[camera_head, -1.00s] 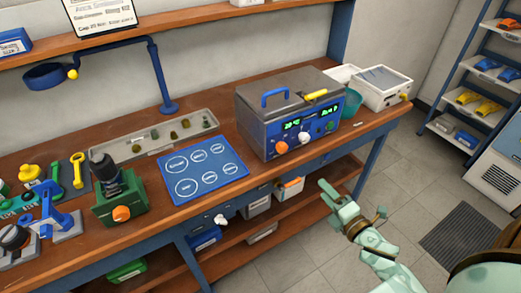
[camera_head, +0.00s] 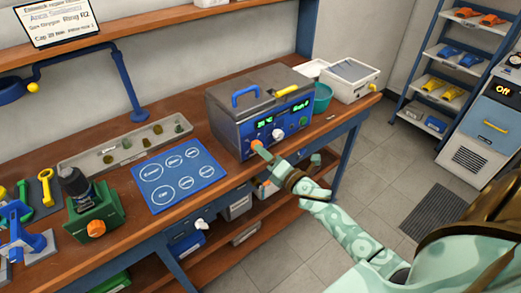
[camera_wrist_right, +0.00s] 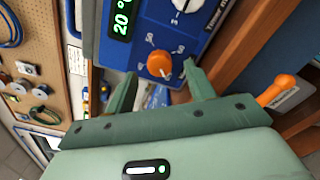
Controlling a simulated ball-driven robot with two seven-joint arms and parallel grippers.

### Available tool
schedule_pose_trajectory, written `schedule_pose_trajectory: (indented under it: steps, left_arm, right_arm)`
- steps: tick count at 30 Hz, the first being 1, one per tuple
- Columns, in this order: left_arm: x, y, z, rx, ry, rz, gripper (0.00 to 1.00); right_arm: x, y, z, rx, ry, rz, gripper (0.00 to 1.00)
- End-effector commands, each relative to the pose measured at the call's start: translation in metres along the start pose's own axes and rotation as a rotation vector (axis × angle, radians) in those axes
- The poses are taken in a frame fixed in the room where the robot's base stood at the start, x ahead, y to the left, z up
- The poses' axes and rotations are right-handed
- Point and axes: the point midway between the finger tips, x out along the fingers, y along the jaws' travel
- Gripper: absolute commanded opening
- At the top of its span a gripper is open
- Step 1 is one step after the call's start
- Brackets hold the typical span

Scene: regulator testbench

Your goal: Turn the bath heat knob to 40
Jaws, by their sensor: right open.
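The bath (camera_head: 235,120) is a grey box with a blue front panel on the bench. Its green display (camera_wrist_right: 122,18) reads 20° in the wrist view. The orange knob (camera_wrist_right: 160,63) sits on the blue panel below the display, with a printed scale around it. In the head view the knob is mostly hidden by my right gripper (camera_head: 262,152), which reaches to the panel's lower left. In the wrist view the right gripper (camera_wrist_right: 162,88) is open, its two fingers on either side of and just short of the knob. My left gripper is not in view.
A white knob (camera_head: 278,134) is on the same panel, right of the orange one. A blue mat with circles (camera_head: 180,178) lies left of the bath. A green device with an orange knob (camera_head: 95,215) stands further left. A teal bowl (camera_head: 322,98) and white box (camera_head: 350,82) stand right.

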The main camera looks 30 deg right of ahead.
Motion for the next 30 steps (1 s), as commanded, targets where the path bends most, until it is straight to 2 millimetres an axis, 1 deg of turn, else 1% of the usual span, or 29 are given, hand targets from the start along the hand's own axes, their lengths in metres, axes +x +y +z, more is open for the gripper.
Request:
schedule_pose_trajectory:
  steps: [1, 3, 6, 10, 16, 17, 18, 20, 21, 22, 30]
  left_arm:
    - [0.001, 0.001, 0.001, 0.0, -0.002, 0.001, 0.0]
    - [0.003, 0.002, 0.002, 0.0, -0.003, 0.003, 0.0]
    - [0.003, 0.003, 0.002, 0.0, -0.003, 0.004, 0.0]
    - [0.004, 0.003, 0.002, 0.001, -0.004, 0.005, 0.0]
    - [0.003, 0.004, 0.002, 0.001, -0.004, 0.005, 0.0]
    - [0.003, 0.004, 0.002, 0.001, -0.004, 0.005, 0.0]
    - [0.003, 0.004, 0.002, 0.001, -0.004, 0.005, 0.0]
    - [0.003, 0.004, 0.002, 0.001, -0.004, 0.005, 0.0]
    - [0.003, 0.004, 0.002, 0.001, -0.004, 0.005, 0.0]
    - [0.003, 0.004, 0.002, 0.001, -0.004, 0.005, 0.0]
    - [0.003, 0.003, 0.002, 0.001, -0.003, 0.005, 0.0]
  right_arm:
    - [0.009, 0.0, 0.0, -0.001, 0.0, 0.001, 0.54]
    - [0.019, -0.001, 0.0, 0.001, 0.0, 0.001, 0.54]
    - [0.028, -0.001, 0.0, 0.001, 0.0, 0.0, 0.54]
    - [0.033, 0.0, 0.0, 0.001, 0.001, 0.0, 0.54]
    - [0.033, 0.0, 0.0, 0.001, 0.001, 0.0, 0.54]
    - [0.033, 0.0, 0.0, 0.001, 0.001, 0.0, 0.51]
    - [0.033, 0.0, 0.0, 0.001, 0.001, 0.0, 0.4]
    - [0.033, 0.0, 0.0, 0.001, 0.0, 0.0, 0.23]
    - [0.033, 0.0, 0.0, 0.001, 0.0, 0.0, 0.12]
    - [0.033, 0.0, 0.0, 0.001, 0.0, 0.0, 0.09]
    - [0.033, 0.0, 0.0, 0.017, 0.0, 0.0, 0.09]
